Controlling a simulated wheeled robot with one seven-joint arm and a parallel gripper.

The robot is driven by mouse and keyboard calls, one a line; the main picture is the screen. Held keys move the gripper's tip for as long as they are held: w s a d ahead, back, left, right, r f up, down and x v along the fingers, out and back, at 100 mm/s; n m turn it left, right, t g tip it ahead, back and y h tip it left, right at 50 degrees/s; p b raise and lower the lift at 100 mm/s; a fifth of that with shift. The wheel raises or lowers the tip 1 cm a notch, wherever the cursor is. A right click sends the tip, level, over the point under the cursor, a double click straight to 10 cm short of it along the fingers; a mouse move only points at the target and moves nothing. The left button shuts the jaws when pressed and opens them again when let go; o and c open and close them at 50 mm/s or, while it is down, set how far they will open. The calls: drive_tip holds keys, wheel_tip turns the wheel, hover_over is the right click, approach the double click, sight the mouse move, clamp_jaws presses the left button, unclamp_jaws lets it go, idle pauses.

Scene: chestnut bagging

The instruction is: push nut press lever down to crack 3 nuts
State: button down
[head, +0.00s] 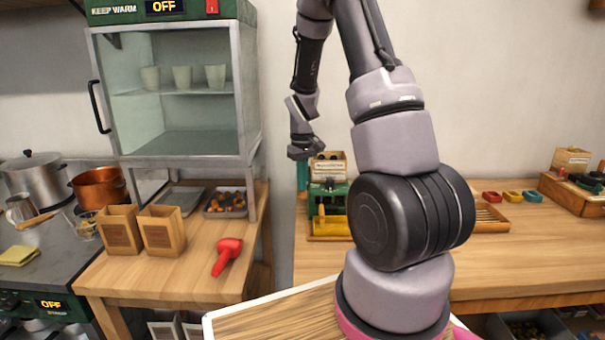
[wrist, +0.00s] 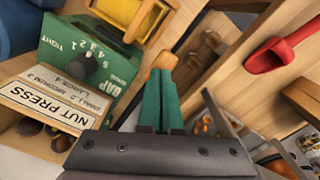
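The green nut press (head: 341,190) stands on the right-hand bench, with a yellow part at its front, and is partly hidden behind my arm. In the wrist view its green body (wrist: 88,40) shows a gap dial, and a "NUT PRESS" label (wrist: 45,104) stands before several brown nuts (wrist: 29,126). My gripper (wrist: 161,72) points down beside the press, its two green fingers side by side and shut with no nut between them. A light wooden knob (wrist: 161,56), seemingly the lever's end, shows at the fingertips. I cannot tell whether they touch.
A red scoop (head: 227,255) lies on the left bench near two wooden boxes (head: 162,230) and a tray of nuts (head: 226,203). A warming cabinet (head: 250,90) stands above. A gap separates the benches. The right bench is mostly clear in front.

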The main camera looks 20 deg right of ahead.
drive_tip(key=shift+f, duration=0.15)
drive_tip(key=shift+s+f, duration=0.25)
drive_tip(key=shift+f, duration=0.8)
drive_tip(key=shift+f, duration=0.25)
drive_tip(key=shift+w+d+r, duration=0.1)
drive_tip(key=shift+w+r, duration=0.05)
drive_tip(key=shift+r, duration=1.4)
drive_tip(key=shift+w+a+r, duration=0.1)
drive_tip(key=shift+w+r, duration=0.05)
drive_tip(key=shift+r, duration=1.45)
drive_tip(key=shift+w+d+r, duration=0.1)
drive_tip(key=shift+w+r, duration=0.05)
drive_tip(key=shift+r, duration=1.4)
drive_tip(key=shift+f, duration=1.1)
